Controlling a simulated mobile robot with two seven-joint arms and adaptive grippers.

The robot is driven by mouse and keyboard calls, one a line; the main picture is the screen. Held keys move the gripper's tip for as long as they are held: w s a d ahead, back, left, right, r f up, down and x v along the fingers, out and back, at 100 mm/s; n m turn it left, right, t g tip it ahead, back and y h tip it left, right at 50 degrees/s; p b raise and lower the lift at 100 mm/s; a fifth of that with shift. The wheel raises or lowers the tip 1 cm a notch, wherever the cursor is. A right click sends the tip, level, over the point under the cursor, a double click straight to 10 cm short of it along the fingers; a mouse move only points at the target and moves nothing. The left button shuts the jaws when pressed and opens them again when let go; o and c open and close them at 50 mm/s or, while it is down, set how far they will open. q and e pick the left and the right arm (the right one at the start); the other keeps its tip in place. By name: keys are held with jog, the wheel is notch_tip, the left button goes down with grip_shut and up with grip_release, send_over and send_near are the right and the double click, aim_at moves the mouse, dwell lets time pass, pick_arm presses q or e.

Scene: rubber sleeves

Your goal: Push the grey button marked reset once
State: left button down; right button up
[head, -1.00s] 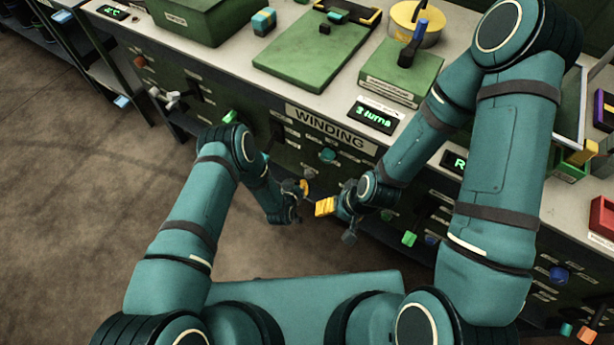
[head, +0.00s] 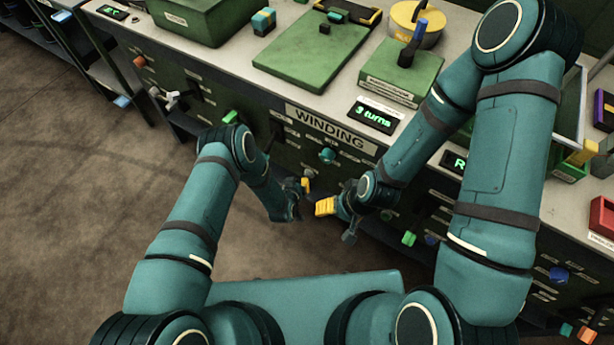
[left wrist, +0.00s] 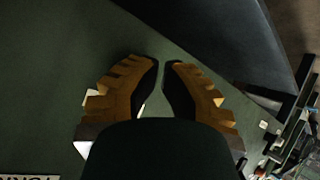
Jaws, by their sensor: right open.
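No grey button or reset mark can be made out in either view. The green winding cabinet front (head: 287,165) holds several small controls and labels too small to read. My left gripper (head: 305,186), with yellow finger pads, is low in front of the cabinet. In the left wrist view its two fingertips (left wrist: 160,68) are close together with a narrow gap, facing a plain green surface (left wrist: 60,50); nothing clear is held. Whether it touches the surface cannot be told. My right gripper (head: 325,206) is open, just right of and below the left one.
A teal knob (head: 327,155) and a green knob (head: 231,117) stick out of the front. The floor (head: 80,220) at the left is clear.

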pick_arm(q)
jog(key=shift+w+d, duration=0.2)
jog(key=shift+w, duration=0.1)
dwell(0.4)
jog(key=shift+s+a, duration=0.45)
jog(key=shift+s, duration=0.2)
dwell(0.3)
jog(key=shift+s+a+p, duration=0.55)
jog(key=shift+s+a, duration=0.2)
jog(key=shift+s, duration=0.3)
jog(key=shift+s+a+p, duration=0.55)
jog(key=shift+s+a, duration=0.2)
jog(key=shift+s, duration=0.25)
